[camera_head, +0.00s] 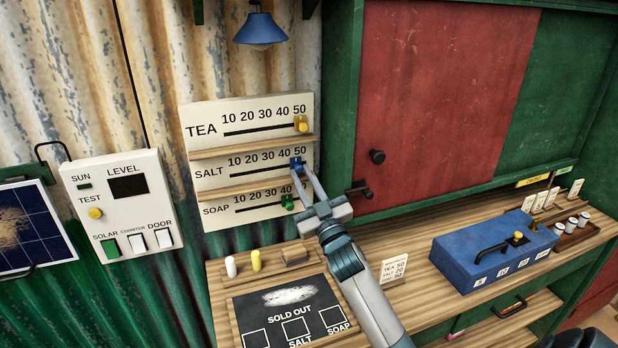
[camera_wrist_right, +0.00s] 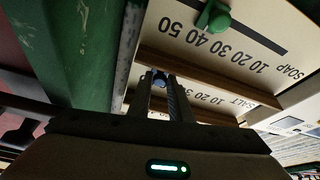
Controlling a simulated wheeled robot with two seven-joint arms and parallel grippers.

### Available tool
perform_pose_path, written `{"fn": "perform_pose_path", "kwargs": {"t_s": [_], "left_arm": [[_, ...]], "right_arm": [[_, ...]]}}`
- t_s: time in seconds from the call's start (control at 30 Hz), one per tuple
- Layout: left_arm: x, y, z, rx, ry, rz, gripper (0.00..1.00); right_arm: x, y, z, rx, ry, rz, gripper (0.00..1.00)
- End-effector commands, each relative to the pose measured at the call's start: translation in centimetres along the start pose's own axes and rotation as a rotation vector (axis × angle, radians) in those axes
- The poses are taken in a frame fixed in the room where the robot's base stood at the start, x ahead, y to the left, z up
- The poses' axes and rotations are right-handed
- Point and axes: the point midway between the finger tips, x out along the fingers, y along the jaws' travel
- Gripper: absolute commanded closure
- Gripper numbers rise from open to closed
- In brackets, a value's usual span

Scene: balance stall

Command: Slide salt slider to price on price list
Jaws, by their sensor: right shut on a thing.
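The slider board (camera_head: 190,112) on the wall has TEA, SALT and SOAP rows, each marked 10 to 50. The blue salt slider (camera_head: 296,163) is at the right end of its row, by the 50. My right gripper (camera_head: 298,172) is shut on it; the wrist view also shows the blue slider (camera_wrist_right: 159,79) between the fingers. My left gripper is not in view.
Wooden ledges (camera_head: 250,147) run between the slider rows. A green post (camera_head: 340,100) stands just right of the board. A blue cash box (camera_head: 490,255) and a SOLD OUT chalkboard (camera_head: 253,312) are on the counter. A control panel (camera_head: 125,205) hangs at left.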

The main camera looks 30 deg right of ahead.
Motion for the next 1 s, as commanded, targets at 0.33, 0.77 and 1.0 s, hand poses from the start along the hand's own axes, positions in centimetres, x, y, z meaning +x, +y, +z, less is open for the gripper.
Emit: {"fn": "perform_pose_path", "kwargs": {"t_s": [0.33, 0.77, 1.0], "left_arm": [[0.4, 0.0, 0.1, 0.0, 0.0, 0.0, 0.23], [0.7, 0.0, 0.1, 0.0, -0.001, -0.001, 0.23], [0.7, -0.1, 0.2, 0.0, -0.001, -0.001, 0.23]], "right_arm": [[0.6, -7.6, -1.4, 0.008, 0.0, -0.001, 1.0], [0.9, -10.8, -2.2, 0.0, -0.002, -0.001, 1.0], [0.9, -10.7, -2.2, 0.0, -0.001, -0.001, 0.74]]}}
